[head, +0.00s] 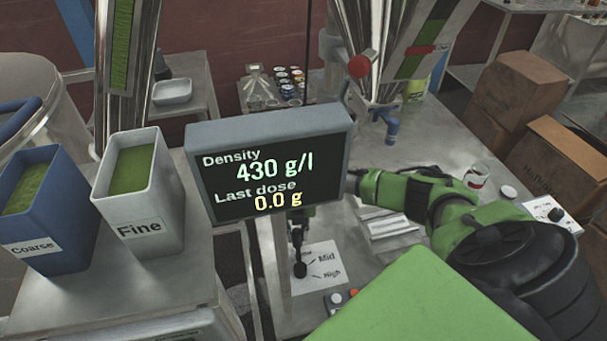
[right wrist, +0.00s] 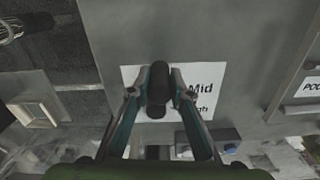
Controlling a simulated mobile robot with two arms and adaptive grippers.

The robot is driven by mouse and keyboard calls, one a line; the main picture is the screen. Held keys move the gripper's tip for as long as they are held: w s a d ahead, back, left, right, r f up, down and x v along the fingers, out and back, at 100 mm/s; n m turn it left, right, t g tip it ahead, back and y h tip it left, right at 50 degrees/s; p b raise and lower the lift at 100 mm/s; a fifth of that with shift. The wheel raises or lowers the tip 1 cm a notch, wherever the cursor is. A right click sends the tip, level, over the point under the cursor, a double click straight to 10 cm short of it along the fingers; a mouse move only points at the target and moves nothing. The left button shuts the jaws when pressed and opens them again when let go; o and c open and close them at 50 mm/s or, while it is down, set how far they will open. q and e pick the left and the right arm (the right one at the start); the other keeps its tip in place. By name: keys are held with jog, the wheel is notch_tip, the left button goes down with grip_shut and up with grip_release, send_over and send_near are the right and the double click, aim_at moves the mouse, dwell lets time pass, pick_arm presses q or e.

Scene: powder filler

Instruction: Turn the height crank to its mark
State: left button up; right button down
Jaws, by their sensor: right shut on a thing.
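The dark crank handle (right wrist: 158,82) stands between the fingertips of my right gripper (right wrist: 158,95) in the right wrist view, and the gripper is shut on it. Behind it is a white mark card (right wrist: 207,76), with "Mid" and part of "High" readable; the rest is covered. In the head view the card (head: 318,285) shows "Mid" and "High" below the display, and a dark round knob (head: 300,270) is at its left part. The right gripper (head: 298,225) is mostly hidden behind the display there. My left gripper is not in view.
The display (head: 270,165) reads density 430 g/l and last dose 0.0 g. The Coarse bin (head: 45,215) and Fine bin (head: 140,195) stand at left. A red ball knob (head: 359,66) and blue valve (head: 391,125) are behind. Cardboard boxes (head: 515,90) are at right.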

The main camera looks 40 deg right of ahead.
jog(key=shift+w+a, duration=0.4)
jog(key=shift+a, duration=0.5)
jog(key=c, duration=1.8)
grip_release()
jog(key=shift+d, duration=0.15)
jog(key=shift+d+r, duration=0.1)
jog(key=shift+r, duration=0.2)
notch_tip(320, 180, up, 12)
jog(key=shift+f, duration=0.25)
